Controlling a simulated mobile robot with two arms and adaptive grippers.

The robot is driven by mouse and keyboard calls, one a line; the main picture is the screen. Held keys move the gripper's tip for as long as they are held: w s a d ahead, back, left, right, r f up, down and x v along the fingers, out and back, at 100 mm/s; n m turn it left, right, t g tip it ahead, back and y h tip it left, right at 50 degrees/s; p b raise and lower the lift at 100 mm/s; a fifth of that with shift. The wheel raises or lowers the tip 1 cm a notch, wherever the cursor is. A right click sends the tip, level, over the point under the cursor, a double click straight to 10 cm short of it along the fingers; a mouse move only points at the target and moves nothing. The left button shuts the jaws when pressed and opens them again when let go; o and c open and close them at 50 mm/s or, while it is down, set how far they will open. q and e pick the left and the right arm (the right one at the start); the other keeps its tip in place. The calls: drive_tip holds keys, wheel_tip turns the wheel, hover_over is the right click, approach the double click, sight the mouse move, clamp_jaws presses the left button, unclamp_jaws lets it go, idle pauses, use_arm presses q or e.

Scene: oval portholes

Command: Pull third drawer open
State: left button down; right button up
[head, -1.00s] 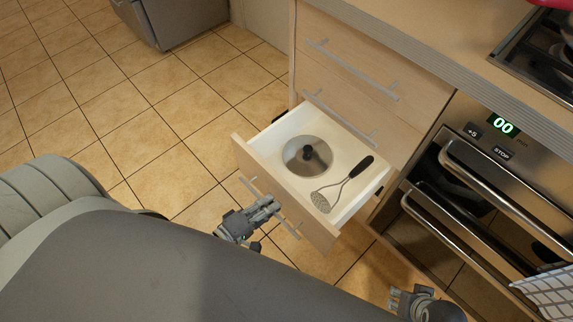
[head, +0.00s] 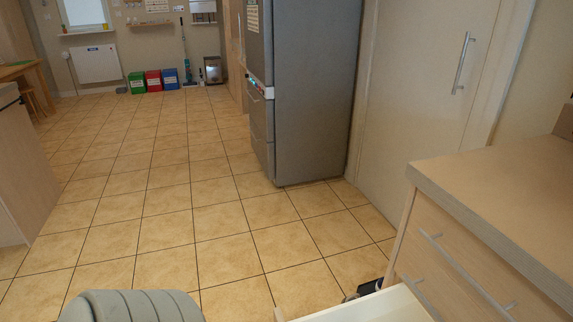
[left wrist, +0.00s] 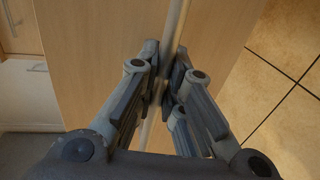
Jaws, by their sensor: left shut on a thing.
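In the left wrist view my left gripper (left wrist: 163,82) is shut around a thin metal bar handle (left wrist: 177,28). The handle runs along a light wood drawer front (left wrist: 105,65). In the head view the white rim of the pulled-out drawer (head: 365,306) shows at the bottom right edge, standing out from the cabinet. Its contents and its front are out of this view. Neither gripper shows in the head view now.
Closed drawers with bar handles (head: 465,268) sit under the wooden counter (head: 510,190) at the right. A grey fridge (head: 312,95) stands beyond, beside a pale door (head: 425,90). The tiled floor (head: 170,200) is wide and clear.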

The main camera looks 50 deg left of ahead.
use_arm(q)
drive_tip(key=c, duration=1.5)
unclamp_jaws()
drive_tip(key=shift+c, duration=0.2)
drive_tip(key=shift+s, duration=0.1)
drive_tip(key=v, duration=1.1)
drive_tip(key=shift+s+a, duration=0.15)
drive_tip(key=shift+s, duration=0.25)
drive_tip(key=shift+r, duration=0.1)
